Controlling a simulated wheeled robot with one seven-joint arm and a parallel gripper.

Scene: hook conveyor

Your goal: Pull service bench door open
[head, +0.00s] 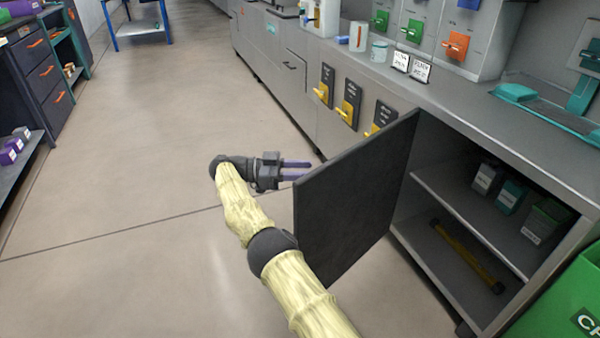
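The service bench door (355,195) is a dark grey panel that stands wide open, swung out from the bench on its right-hand side. Its inner face is toward me, and its outer face and any handle are hidden. My gripper (308,170) is just beyond the door's upper free corner, with its purple fingers pointing right. A gap shows between the fingers, and nothing is seen in it. I cannot tell whether a finger touches the door's far side. The open compartment shows a shelf (455,205) with several small boxes (510,197).
A yellow-and-black bar (467,257) lies on the compartment floor. A green bin (565,295) stands at the lower right. Yellow handles (347,113) stick out along the bench front (305,95). The floor (130,200) on the left is clear up to the dark drawer cabinet (40,75).

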